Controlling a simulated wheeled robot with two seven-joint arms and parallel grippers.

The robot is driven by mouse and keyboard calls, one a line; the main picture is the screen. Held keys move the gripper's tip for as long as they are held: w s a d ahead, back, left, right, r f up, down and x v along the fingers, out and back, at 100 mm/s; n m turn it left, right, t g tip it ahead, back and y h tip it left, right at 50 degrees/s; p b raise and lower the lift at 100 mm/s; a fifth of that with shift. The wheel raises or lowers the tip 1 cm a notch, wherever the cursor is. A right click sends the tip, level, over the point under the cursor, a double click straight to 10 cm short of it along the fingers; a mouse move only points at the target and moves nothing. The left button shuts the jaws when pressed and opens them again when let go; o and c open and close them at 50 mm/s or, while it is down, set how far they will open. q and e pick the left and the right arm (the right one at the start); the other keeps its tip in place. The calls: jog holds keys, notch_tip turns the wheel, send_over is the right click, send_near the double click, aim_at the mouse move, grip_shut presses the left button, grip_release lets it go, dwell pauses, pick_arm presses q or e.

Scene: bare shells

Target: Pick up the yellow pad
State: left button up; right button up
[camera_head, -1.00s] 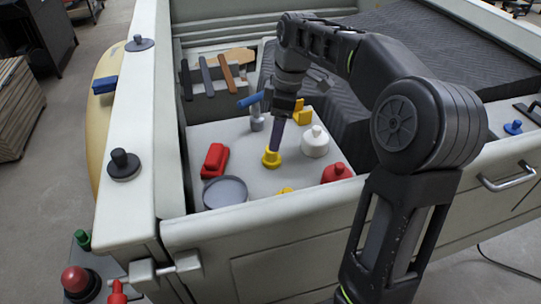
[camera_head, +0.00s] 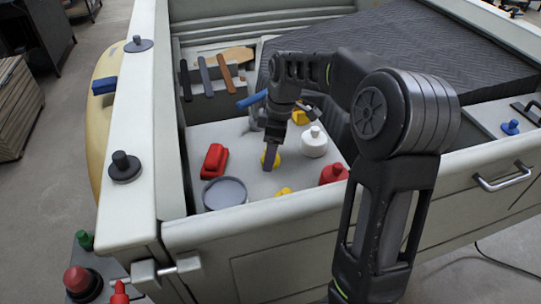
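Several yellow things stand on the light grey tray floor, and I cannot tell which is the pad. A small yellow piece (camera_head: 277,159) is mostly hidden behind my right gripper (camera_head: 270,168). A yellow block (camera_head: 300,117) stands farther back, partly covered by my arm. Another yellow piece (camera_head: 284,192) shows at the front wall, its lower part hidden. My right gripper points down in front of the first yellow piece. Its fingers show edge-on, so its opening and any contact are unclear. My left gripper is out of view.
A red block (camera_head: 214,160) and a round grey dish (camera_head: 225,192) lie left of my gripper. A white bottle-like piece (camera_head: 314,143) and a red one (camera_head: 333,174) stand right. The front wall (camera_head: 250,235) rises before them.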

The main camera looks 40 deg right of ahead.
dwell(0.6)
grip_shut()
notch_tip(320, 180, up, 10)
jog(key=shift+b, duration=0.4)
dwell(0.6)
dwell(0.8)
